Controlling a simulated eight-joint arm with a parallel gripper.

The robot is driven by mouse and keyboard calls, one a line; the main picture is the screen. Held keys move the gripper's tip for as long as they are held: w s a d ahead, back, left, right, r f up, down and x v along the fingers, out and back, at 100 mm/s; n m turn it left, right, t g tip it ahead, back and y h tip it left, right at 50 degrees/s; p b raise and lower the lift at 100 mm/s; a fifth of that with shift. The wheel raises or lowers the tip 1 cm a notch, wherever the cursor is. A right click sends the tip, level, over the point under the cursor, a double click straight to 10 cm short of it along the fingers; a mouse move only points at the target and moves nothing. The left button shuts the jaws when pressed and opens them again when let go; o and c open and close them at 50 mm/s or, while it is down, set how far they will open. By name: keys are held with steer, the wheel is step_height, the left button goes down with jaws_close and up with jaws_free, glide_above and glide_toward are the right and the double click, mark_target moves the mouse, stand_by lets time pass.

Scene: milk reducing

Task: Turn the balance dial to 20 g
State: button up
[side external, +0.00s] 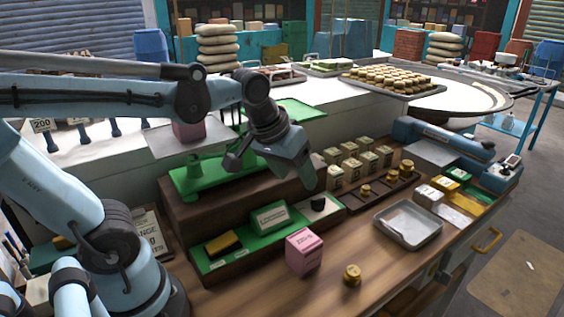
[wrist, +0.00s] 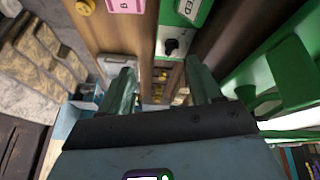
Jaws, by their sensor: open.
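The dial is a small black knob on a white plate on a green base; it shows in the wrist view (wrist: 171,46) and in the side external view (side external: 318,204). Its scale marks are too small to read. The green balance (side external: 200,175) stands on a brown wooden step behind it, with a pink block (side external: 188,131) on its left pan. My gripper (side external: 308,182) is open and empty, above and slightly behind the dial. In the wrist view the dial lies beyond the two fingertips (wrist: 160,82), apart from them.
On the green base, left of the dial, are a green sign box (side external: 270,216) and a yellow-black block (side external: 222,243). A pink box (side external: 303,251) and brass weight (side external: 352,275) stand in front. Cream boxes (side external: 351,168) and a metal tray (side external: 407,226) are to the right.

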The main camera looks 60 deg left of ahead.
mark_target(318, 200)
steer(key=w+a+n+g, duration=0.3)
steer(key=w+n+g, duration=0.2)
steer(key=w+n, duration=0.45)
steer(key=shift+m, duration=0.45)
step_height(318, 200, down, 11)
steer(key=shift+w+f, duration=0.1)
steer(key=shift+f, duration=0.1)
steer(key=shift+c, duration=0.3)
steer(key=c, duration=1)
